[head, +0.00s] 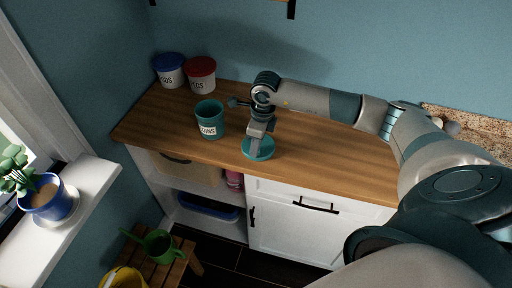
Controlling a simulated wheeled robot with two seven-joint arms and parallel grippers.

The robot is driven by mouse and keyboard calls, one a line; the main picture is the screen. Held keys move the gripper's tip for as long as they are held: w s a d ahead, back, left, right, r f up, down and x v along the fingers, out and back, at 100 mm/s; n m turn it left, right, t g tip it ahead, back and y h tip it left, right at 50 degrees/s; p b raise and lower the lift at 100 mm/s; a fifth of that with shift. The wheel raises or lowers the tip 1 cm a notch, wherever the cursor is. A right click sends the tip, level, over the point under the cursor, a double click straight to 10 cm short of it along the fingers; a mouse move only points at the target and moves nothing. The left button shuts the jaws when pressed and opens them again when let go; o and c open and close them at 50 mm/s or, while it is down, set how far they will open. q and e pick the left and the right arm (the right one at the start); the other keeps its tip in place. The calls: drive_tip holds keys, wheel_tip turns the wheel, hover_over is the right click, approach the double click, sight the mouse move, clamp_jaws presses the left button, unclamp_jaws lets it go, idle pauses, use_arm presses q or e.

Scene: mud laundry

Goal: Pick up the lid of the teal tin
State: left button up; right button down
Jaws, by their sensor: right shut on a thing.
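The teal tin (209,121) stands upright and open on the wooden counter, with a white label on its front. Its round teal lid (264,154) is to the right of the tin, near the counter's front edge. My right gripper (255,146) points down and is shut on the lid. The fingers hide part of the lid. I cannot tell whether the lid touches the counter or is just above it. My left gripper is not in view.
A blue-lidded tin (170,74) and a red-lidded tin (202,80) stand at the counter's back left corner. The wooden counter (330,158) is bare to the right of the lid. White cabinets (300,222) are below.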

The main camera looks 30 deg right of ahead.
drive_tip(key=shift+r+b, duration=0.55)
drive_tip(key=shift+r, duration=0.05)
wheel_tip(320, 180, up, 2)
drive_tip(key=shift+d+r+b, duration=0.15)
drive_tip(key=shift+b, duration=0.7)
drive_tip(key=s+d+r+b, duration=0.5)
drive_tip(key=s+d+r, duration=0.2)
drive_tip(key=s+d, duration=0.1)
